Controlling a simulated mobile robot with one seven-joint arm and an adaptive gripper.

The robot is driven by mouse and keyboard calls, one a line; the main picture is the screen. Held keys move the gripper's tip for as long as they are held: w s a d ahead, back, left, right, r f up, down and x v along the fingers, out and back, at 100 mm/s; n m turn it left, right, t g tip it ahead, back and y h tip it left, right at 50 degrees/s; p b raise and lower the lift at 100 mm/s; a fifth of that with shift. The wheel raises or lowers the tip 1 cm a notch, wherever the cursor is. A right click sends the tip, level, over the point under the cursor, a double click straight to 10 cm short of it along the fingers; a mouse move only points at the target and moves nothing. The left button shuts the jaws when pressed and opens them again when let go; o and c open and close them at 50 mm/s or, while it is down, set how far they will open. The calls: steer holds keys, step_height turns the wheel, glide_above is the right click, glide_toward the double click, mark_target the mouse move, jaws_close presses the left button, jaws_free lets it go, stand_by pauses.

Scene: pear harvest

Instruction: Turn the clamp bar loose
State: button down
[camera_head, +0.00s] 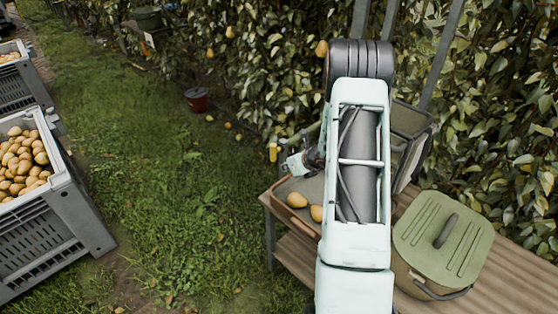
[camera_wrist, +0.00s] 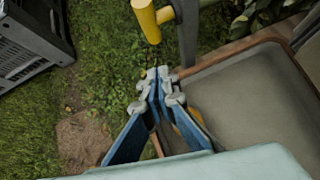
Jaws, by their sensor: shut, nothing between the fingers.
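The clamp bar (camera_wrist: 146,20) is a yellow rod with a short yellow stub beside a grey metal post, at the top of the wrist view. It also shows as a small yellow piece left of my arm in the head view (camera_head: 273,152). My gripper (camera_wrist: 156,74) is shut and empty, its fingertips apart from the bar and below it in the wrist view. In the head view my gripper (camera_head: 292,165) is small, close to the yellow piece and partly hidden by my arm. Whether the clamp is tight cannot be told.
A tray (camera_head: 280,199) with pears (camera_head: 297,200) sits on a wooden bench (camera_head: 488,279) under my arm. A green lidded tub (camera_head: 443,240) stands on the bench at right. A grey crate (camera_head: 65,235) of pears stands at left.

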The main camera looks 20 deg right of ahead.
mark_target(277, 150)
steer(key=shift+w+a+f+p, duration=0.15)
steer(key=shift+w+p, duration=0.1)
steer(key=shift+w, duration=0.55)
steer(key=shift+w+a+f+p, duration=0.1)
steer(key=shift+w+p, duration=0.1)
steer(key=shift+w, duration=0.55)
steer(key=shift+w+a+f+p, duration=0.15)
steer(key=shift+w+p, duration=0.1)
steer(key=shift+w, duration=0.55)
steer(key=shift+f+b, duration=0.2)
steer(key=shift+b, duration=0.6)
steer(key=shift+f+t+y+b, duration=0.35)
steer(key=shift+t+b, duration=0.85)
steer(key=shift+b, duration=2.9)
